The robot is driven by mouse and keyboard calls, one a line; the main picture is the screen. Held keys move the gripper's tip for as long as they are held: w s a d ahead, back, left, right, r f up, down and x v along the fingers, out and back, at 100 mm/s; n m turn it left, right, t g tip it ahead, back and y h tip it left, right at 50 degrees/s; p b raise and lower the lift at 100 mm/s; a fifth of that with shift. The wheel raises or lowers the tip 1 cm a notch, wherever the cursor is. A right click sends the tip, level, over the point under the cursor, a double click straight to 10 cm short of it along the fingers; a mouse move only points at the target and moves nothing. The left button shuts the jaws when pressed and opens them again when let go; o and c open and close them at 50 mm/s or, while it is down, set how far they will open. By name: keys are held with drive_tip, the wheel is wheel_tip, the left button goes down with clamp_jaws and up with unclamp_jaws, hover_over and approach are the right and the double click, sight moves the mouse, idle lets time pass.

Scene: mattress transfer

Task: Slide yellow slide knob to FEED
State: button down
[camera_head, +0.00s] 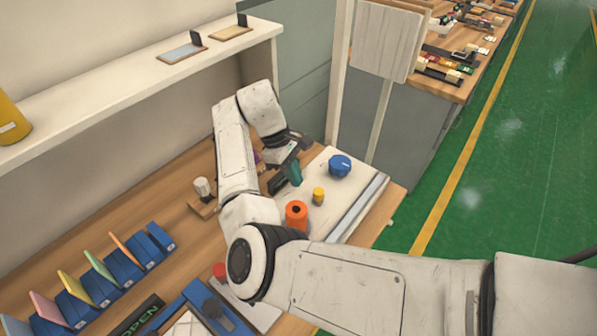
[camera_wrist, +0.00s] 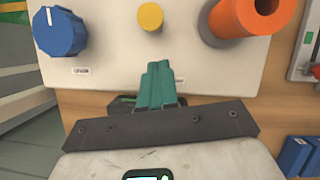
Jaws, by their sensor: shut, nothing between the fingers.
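A small yellow knob (camera_head: 318,196) stands on a white panel (camera_head: 325,163), between a blue round knob (camera_head: 340,165) and an orange cylinder (camera_head: 296,213). In the wrist view the yellow knob (camera_wrist: 150,17) is at the top middle, beyond my fingertips and apart from them. No slot around it can be made out, and I cannot read FEED anywhere. My gripper (camera_head: 294,172) is over the panel, left of the blue knob, with its teal fingers shut together and empty. In the wrist view my gripper (camera_wrist: 158,68) points toward the yellow knob.
In the wrist view the blue knob (camera_wrist: 60,32) is left and the orange cylinder (camera_wrist: 250,15) right of the yellow knob. A grey rail (camera_head: 358,210) edges the panel. Blue holders (camera_head: 125,268) stand at lower left.

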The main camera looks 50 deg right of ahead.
drive_tip(key=d+v, duration=0.1)
drive_tip(key=v, duration=0.9)
drive_tip(key=shift+a, duration=0.4)
